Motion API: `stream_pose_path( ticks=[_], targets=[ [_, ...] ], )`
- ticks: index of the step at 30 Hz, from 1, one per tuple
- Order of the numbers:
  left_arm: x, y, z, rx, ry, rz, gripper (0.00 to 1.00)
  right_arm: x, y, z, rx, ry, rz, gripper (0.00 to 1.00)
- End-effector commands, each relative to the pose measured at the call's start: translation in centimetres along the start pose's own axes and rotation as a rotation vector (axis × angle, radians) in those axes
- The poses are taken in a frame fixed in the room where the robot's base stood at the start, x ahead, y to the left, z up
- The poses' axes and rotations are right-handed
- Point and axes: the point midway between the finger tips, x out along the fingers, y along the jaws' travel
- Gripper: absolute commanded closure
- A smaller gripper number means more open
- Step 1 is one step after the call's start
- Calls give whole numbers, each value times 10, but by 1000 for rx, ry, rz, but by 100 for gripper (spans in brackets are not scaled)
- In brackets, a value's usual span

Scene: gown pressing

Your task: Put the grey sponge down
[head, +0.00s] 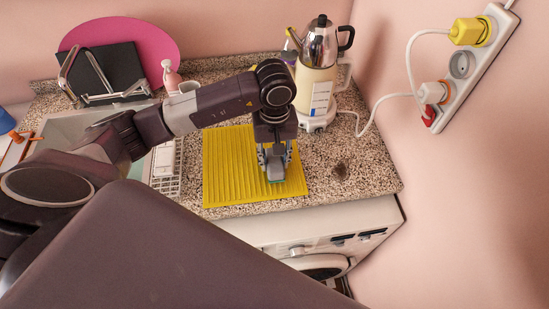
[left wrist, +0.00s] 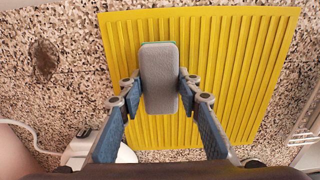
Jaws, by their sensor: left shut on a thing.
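The grey sponge (left wrist: 159,80) shows in the left wrist view as a rounded grey block with a green edge at its far end. My left gripper (left wrist: 155,92) is shut on it, one finger on each long side. In the head view my left gripper (head: 274,160) points down over the right part of a yellow ribbed mat (head: 226,165), with a bit of the sponge (head: 276,179) between its fingertips. The mat also shows behind the sponge in the left wrist view (left wrist: 235,65). I cannot tell whether the sponge touches the mat. My right gripper is out of view.
The mat lies on a speckled countertop (head: 355,178). A coffee maker with a metal pot (head: 318,75) stands behind it, its white cable running to a wall power strip (head: 462,65). A sink and a white rack (head: 165,170) are to the left. The mat's left half is clear.

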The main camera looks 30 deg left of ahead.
Motion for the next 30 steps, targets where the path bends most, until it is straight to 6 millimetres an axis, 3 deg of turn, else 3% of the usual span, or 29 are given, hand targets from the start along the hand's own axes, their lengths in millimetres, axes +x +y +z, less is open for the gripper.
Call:
stream_pose_path(
  ticks=[13,14,18,30],
  targets=[
    [12,0,0,1,2,0,96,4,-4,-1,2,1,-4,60],
    [10,0,0,1,1,0,66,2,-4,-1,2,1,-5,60],
    [10,0,0,0,1,0,51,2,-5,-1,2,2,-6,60],
    [4,0,0,0,1,0,51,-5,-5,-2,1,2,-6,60]
  ],
)
